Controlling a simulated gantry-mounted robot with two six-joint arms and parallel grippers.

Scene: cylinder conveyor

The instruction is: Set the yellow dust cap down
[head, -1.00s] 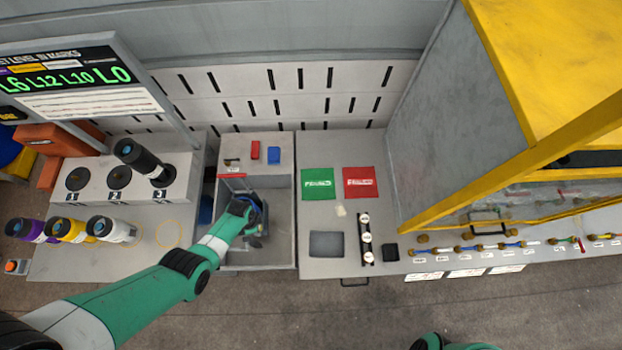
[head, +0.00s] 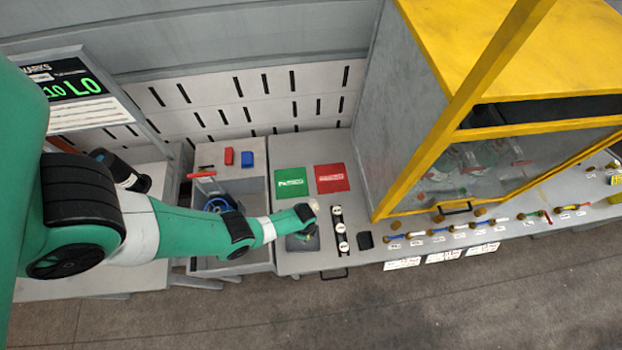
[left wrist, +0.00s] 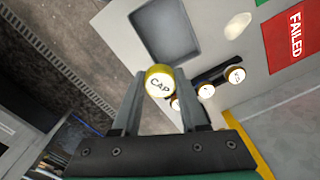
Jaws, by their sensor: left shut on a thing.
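The yellow dust cap (left wrist: 159,82), with a white top marked CAP, is between the fingers of my left gripper (left wrist: 161,76) in the left wrist view. The gripper is shut on it. In the head view, my left gripper (head: 308,212) is above the grey table, beside the dark grey pad (head: 302,243), which the arm partly covers. The pad (left wrist: 165,28) also shows just beyond the cap in the left wrist view. The cap is held apart from the pad. My right gripper is not in view.
A black rack (head: 340,229) with white round discs stands right of the pad, near a small black square (head: 366,240). Green (head: 290,181) and red (head: 331,178) mats lie behind. A yellow-framed cabinet (head: 430,150) stands at the right. A grey bin is at the left.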

